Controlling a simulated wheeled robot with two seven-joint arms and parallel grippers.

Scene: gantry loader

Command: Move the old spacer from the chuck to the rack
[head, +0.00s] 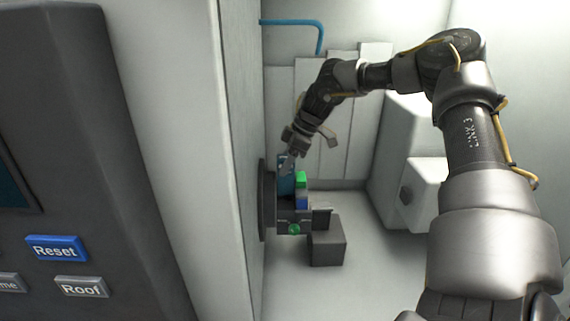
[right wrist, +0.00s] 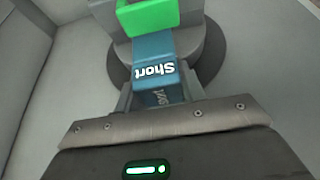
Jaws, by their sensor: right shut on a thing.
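The chuck (head: 266,205) is a dark round plate on the machine's inner left wall in the head view. It also shows behind the spacer in the right wrist view (right wrist: 212,58). The spacer is a blue block (head: 286,176) at the chuck, marked "Short" in the right wrist view (right wrist: 152,50). A green piece (right wrist: 148,16) lies across its far end. My right gripper (head: 289,161) reaches the spacer from above and is shut on its near end. The fingers hide part of it. The spacer still sits at the chuck. The rack cannot be made out, and my left gripper is out of view.
Below the chuck are a green round part (head: 294,229) and a grey block (head: 327,248). A white housing (head: 408,150) stands at the right, behind my right arm. A panel with a blue Reset button (head: 56,248) is at the left.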

